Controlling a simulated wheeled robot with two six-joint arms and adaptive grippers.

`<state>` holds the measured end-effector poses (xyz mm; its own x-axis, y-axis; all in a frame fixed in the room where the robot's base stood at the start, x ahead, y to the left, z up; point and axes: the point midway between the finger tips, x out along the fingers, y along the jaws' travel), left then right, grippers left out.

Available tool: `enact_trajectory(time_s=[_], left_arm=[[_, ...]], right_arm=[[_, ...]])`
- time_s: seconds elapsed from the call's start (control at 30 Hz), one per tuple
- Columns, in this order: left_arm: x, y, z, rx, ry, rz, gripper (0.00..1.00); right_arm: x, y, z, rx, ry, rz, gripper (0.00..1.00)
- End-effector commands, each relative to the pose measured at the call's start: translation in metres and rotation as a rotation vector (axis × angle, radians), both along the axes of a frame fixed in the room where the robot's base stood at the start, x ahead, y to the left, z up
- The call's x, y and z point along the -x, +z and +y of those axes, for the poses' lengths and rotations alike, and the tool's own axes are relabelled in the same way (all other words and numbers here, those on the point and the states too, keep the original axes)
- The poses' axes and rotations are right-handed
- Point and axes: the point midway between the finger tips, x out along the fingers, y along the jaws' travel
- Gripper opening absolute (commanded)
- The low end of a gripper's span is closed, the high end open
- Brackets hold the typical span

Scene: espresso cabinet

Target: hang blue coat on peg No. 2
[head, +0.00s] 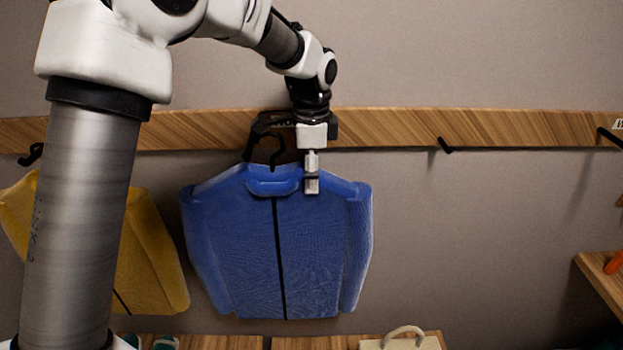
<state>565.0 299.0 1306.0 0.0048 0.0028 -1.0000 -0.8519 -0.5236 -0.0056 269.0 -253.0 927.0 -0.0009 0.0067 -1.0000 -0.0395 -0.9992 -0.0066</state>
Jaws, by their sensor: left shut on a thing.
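The blue coat (325,255) hangs upright in the middle, below the wooden peg rail (380,127). A dark hanger hook (272,152) rises from its collar. My left gripper (312,180) comes down from above and is shut on the coat at its collar and right shoulder. The gripper covers part of the rail, so I cannot tell whether the hook touches any peg. A bare black peg (445,146) sticks out to the right of the coat. No peg number is readable. My right gripper is out of view.
A yellow coat (150,260) hangs at the left, partly behind my left arm, near another peg (32,155). Another peg (608,137) is at the far right, beside a cut-off label. A wooden bench (215,342) and a shelf (603,278) stand below.

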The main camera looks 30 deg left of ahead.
Motion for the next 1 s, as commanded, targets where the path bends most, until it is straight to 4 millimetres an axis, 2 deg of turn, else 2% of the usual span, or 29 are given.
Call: enact_trajectory(time_s=[0.33, 0.93, 1.0], left_arm=[[-0.017, 0.001, 0.012, -0.001, 0.001, -0.002, 0.0], [0.004, 0.001, 0.045, 0.0, 0.001, -0.002, 0.0], [0.004, -0.005, 0.045, -0.001, 0.001, -0.001, 0.0]], right_arm=[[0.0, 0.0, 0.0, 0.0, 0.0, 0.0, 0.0], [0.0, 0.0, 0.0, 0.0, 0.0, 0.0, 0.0], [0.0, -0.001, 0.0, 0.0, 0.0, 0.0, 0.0]])
